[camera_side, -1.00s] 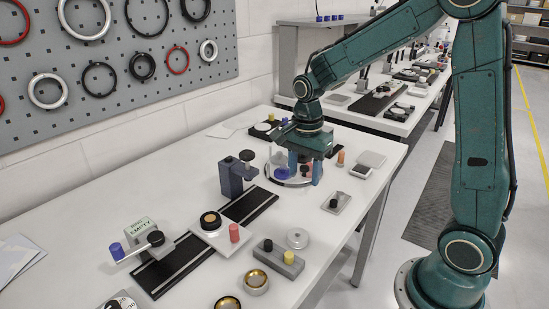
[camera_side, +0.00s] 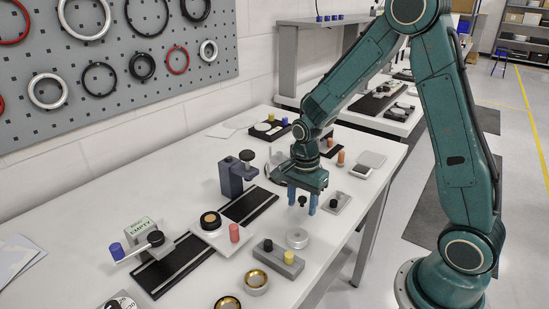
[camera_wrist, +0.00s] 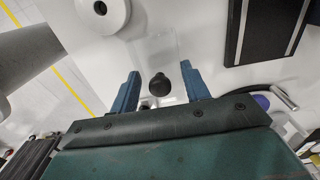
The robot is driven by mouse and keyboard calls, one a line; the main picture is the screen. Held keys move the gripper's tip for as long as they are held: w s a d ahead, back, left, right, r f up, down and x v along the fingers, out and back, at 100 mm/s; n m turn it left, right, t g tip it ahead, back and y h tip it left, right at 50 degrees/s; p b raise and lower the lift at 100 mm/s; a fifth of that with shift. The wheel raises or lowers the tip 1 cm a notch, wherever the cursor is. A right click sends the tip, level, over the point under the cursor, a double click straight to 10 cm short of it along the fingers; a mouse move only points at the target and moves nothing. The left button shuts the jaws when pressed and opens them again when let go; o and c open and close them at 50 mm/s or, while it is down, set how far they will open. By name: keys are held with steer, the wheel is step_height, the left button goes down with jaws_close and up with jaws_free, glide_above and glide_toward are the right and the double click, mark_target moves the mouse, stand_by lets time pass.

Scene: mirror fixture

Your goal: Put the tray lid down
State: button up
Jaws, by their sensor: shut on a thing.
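My gripper (camera_side: 302,199) hangs above the front right part of the white bench, with its blue fingers pointing down. It is shut on the tray lid, a clear plate that is hard to make out. In the wrist view the lid (camera_wrist: 154,48) is a faint see-through sheet between and beyond the fingers (camera_wrist: 160,93), with a black knob in the middle. The knob also shows between the fingers in the side view.
A pale round disc (camera_side: 297,239) lies below my gripper. A dark clamp stand (camera_side: 236,176) stands to the left.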

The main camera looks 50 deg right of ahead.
mark_target(303, 198)
steer(key=shift+f, duration=0.6)
steer(key=shift+f, duration=0.15)
steer(key=o, duration=0.9)
steer(key=shift+o, duration=0.2)
step_height(303, 198, up, 12)
steer(key=shift+f, duration=0.1)
steer(key=shift+r, duration=0.25)
steer(key=shift+r, duration=0.1)
